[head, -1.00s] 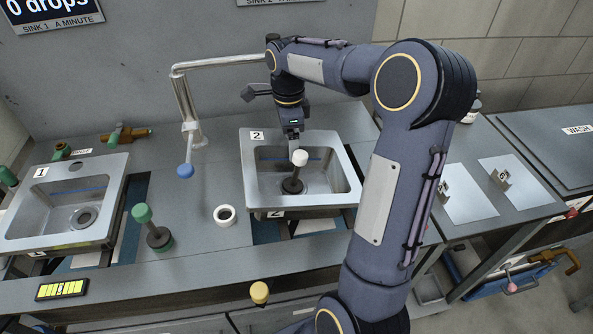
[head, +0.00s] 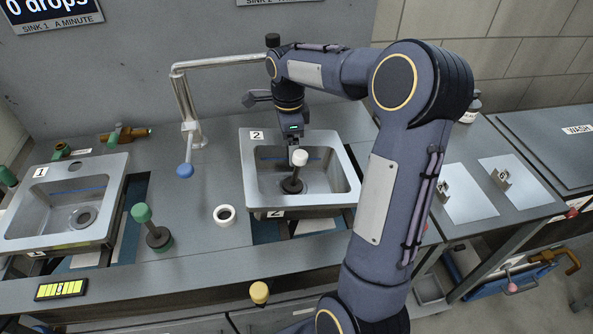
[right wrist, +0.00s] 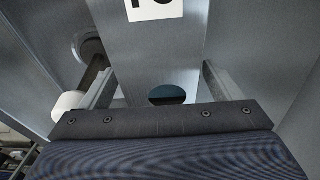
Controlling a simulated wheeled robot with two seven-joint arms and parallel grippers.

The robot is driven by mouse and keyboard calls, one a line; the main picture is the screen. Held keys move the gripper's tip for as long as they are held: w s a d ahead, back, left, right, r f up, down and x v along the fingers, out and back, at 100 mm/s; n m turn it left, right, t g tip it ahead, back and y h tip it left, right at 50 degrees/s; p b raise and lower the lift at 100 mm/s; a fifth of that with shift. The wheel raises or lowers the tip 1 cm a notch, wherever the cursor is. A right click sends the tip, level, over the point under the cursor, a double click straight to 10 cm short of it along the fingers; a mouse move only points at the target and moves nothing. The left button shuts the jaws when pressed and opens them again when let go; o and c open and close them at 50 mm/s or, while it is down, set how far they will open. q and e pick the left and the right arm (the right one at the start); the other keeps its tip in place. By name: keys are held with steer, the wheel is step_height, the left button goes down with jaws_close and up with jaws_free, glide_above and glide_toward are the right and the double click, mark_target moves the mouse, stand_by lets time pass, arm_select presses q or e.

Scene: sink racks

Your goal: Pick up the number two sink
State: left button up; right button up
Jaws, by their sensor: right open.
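The number two sink (head: 344,163) is a grey metal basin set in the counter, with "2" labels on its back and front rims. A plunger with a white knob (head: 300,158) stands in its basin. My right gripper (head: 294,143) points down at the sink's back rim. In the right wrist view my right gripper (right wrist: 158,70) is open, its fingers on either side of the rim strip (right wrist: 160,55), which has a round hole and part of the "2" label. I cannot tell whether the fingers touch it. My left gripper is not in view.
Sink one (head: 28,222) sits to the left. Between the sinks are a green-knobbed plunger (head: 158,237), a white ring (head: 224,215) and a tall pipe tap (head: 188,110) with a blue knob. Metal plates (head: 466,195) lie on the right.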

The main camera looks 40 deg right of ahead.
steer(key=c, duration=1.8)
steer(key=shift+c, duration=0.2)
steer(key=shift+r, duration=0.15)
